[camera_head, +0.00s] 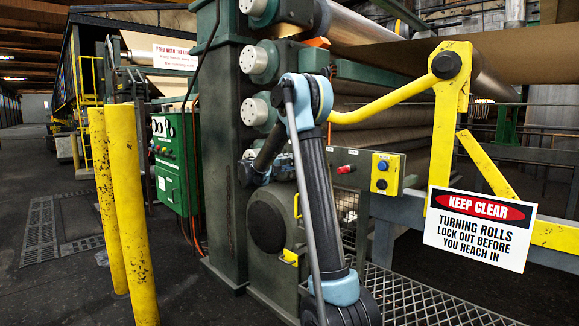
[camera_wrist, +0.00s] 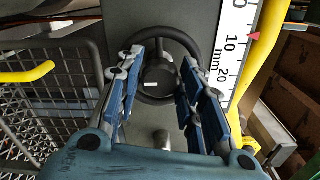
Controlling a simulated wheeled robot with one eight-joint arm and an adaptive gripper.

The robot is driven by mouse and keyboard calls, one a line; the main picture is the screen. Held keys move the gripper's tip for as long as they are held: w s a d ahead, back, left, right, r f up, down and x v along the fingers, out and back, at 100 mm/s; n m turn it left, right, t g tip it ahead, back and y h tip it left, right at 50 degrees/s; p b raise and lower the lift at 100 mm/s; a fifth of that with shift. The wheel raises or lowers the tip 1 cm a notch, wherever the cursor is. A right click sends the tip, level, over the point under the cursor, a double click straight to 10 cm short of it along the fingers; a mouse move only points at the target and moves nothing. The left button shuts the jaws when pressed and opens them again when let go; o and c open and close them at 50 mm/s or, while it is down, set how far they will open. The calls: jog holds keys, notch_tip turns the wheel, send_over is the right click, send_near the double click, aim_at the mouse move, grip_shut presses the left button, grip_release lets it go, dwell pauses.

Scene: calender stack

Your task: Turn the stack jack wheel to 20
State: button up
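The stack jack wheel is a black handwheel (camera_wrist: 191,45) with a round hub and a small white label, in the upper middle of the wrist view. A white mm scale (camera_wrist: 238,30) stands to its right, marked 10 and 20. A red pointer (camera_wrist: 253,36) at the scale's right edge sits near the 10 mark. My gripper (camera_wrist: 160,82) is open, with one blue-padded finger on each side of the wheel's lower part. I cannot tell whether the fingers touch the rim. In the head view I cannot make out the wheel; my arm crosses that area.
A wire mesh guard (camera_wrist: 40,110) and yellow handle (camera_wrist: 27,73) lie left in the wrist view. In the head view, a yellow bar (camera_head: 390,103), keep-clear sign (camera_head: 478,228), button box (camera_head: 385,174), green cabinet (camera_head: 178,165) and yellow posts (camera_head: 128,200) surround the machine.

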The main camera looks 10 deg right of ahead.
jog(key=shift+o, duration=1.4)
jog(key=shift+w+a+f, duration=0.1)
jog(key=v, duration=1.2)
